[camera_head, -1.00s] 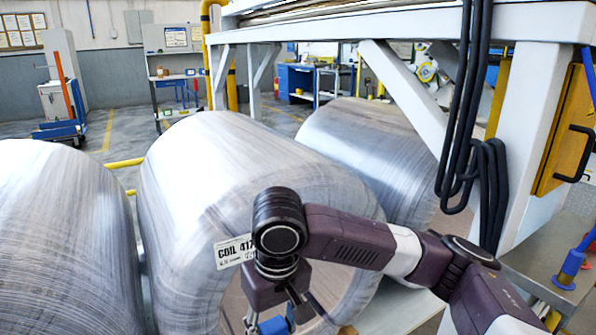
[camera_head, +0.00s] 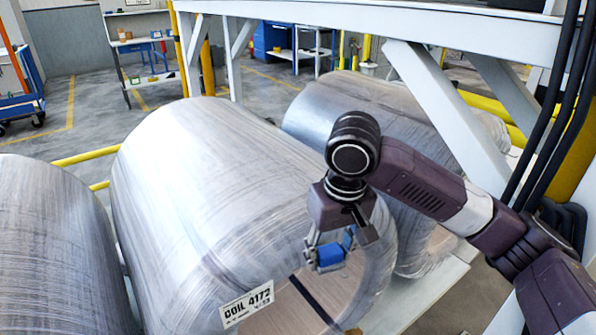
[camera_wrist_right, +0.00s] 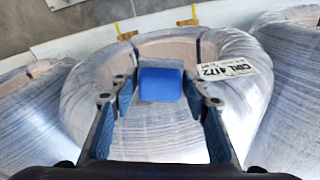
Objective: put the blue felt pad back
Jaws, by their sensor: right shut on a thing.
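The blue felt pad (camera_head: 331,255) is a small blue block held between the fingers of my right gripper (camera_head: 328,252). In the right wrist view the pad (camera_wrist_right: 161,83) sits between the fingertips of the gripper (camera_wrist_right: 160,88), with its broad face showing. The gripper hangs downward in front of the near end of the middle wrapped coil (camera_head: 200,190), to the right of and above its COIL 4172 label (camera_head: 247,304). I cannot tell whether the pad touches the coil. My left gripper is not in view.
Another wrapped coil (camera_head: 55,245) stands close on the left, and a third (camera_head: 365,110) lies behind on the right. A white steel frame (camera_head: 440,110) rises at the right, with black cables (camera_head: 560,110) hanging from it. Yellow rails (camera_head: 85,154) run behind the coils.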

